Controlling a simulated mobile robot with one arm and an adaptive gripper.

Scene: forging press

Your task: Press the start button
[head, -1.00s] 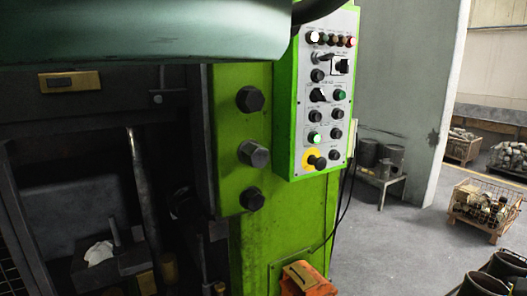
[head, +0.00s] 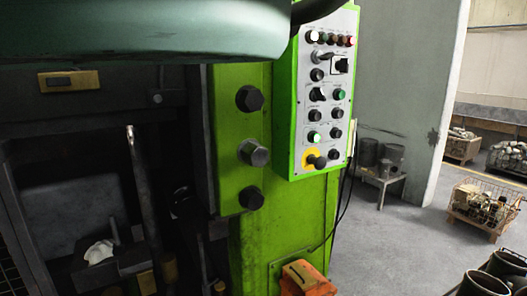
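The control panel (head: 307,110) is a grey plate in a bright green housing on the right side of the press. It carries a top row of small lamps, dark knobs and several buttons. A green button (head: 338,94) sits at the right of the panel, and a lit green-white button (head: 314,137) sits lower left. Which one is the start button, I cannot tell from the labels. A dark mushroom button on a yellow plate (head: 308,157) is at the bottom. My gripper is not in view; a teal, blurred part of my arm crosses the top left.
The green press column (head: 235,190) bears large dark bolts. An orange box (head: 301,279) stands at its foot. Wire crates (head: 481,208) and dark drums (head: 482,285) stand at the right. A cable hangs beside the panel.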

